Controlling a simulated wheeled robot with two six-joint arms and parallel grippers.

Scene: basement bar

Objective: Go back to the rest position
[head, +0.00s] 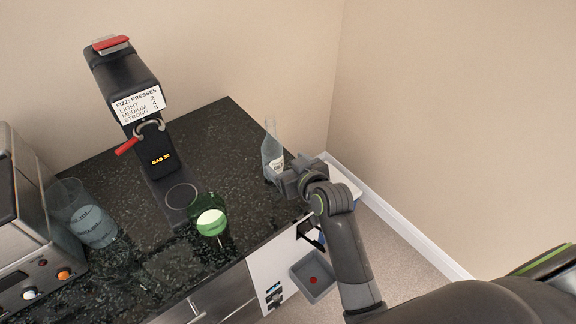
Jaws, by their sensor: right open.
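My right gripper (286,179) is open at the right edge of the dark speckled counter (240,127). Its arm comes in from the lower right. Its fingers are close beside a clear bottle (271,146) with a pale label, which stands upright on the counter. The gripper overlaps the bottle's lower right side in the picture, and I cannot tell whether they touch. My left gripper is out of view.
A black fizz press (130,82) with a red lever stands at the back of the counter. A green vessel (210,222) is in front of it. A clear container (88,222) and a steel machine (22,235) are at left. A grey bin (314,283) is below the counter.

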